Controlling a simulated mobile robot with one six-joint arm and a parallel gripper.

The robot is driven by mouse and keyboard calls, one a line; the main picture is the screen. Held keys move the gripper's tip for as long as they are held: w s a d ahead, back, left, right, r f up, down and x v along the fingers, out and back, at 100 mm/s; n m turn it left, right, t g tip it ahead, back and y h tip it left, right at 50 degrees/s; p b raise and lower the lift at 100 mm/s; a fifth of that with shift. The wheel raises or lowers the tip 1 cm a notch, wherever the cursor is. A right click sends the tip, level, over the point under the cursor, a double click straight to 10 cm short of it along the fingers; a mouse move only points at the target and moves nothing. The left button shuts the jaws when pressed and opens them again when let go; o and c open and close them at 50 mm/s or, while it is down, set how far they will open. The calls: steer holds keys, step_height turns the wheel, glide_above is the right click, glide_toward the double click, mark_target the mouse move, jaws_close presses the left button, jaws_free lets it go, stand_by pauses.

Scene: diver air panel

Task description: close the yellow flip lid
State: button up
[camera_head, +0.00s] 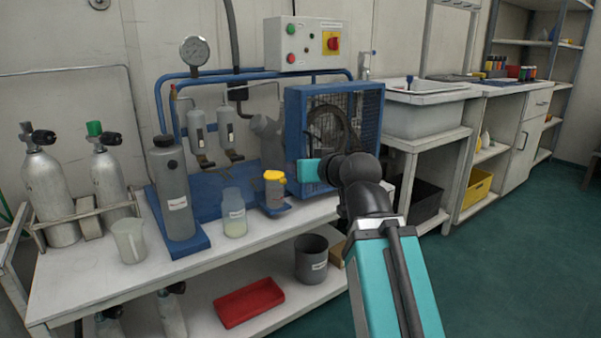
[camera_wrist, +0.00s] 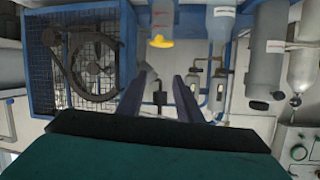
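The yellow flip lid (camera_head: 274,176) sits on top of a small jar (camera_head: 273,191) with a label, standing on a blue base on the white bench. The lid's exact angle is too small to tell. In the wrist view, which is upside down, the yellow lid (camera_wrist: 160,42) shows near the top, beyond the fingertips. My gripper (camera_wrist: 164,76) is open, with a gap and nothing between its two fingers. In the head view only its teal body (camera_head: 308,170) shows, right of the jar and apart from it; its fingers cannot be made out.
A blue caged compressor (camera_head: 333,125) stands just behind my gripper. A clear bottle (camera_head: 234,212), a tall grey cylinder (camera_head: 173,190) and a jug (camera_head: 129,241) stand left of the jar. A control box (camera_head: 300,45) hangs above. A red tray (camera_head: 249,302) lies on the lower shelf.

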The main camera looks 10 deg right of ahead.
steer(key=shift+c, duration=0.5)
steer(key=shift+w+p, duration=0.1)
steer(key=shift+p, duration=0.35)
step_height(320, 180, down, 12)
steer(key=r+m+g+h+p, duration=0.1)
steer(key=g+p, duration=0.5)
steer(key=p, duration=1.2)
steer(key=s+f+g+h+p, duration=0.1)
steer(key=s+f+g+p, duration=0.3)
steer(key=s+f+p, duration=0.6)
steer(key=s+d+m+g+h+p, duration=0.1)
steer(key=s+g+p, duration=0.8)
steer(key=s+p, duration=2.1)
steer(key=shift+s+d+r+h, duration=0.25)
steer(key=shift+s+d+h, duration=0.25)
steer(key=shift+s+d, duration=0.3)
steer(key=shift+a, duration=0.15)
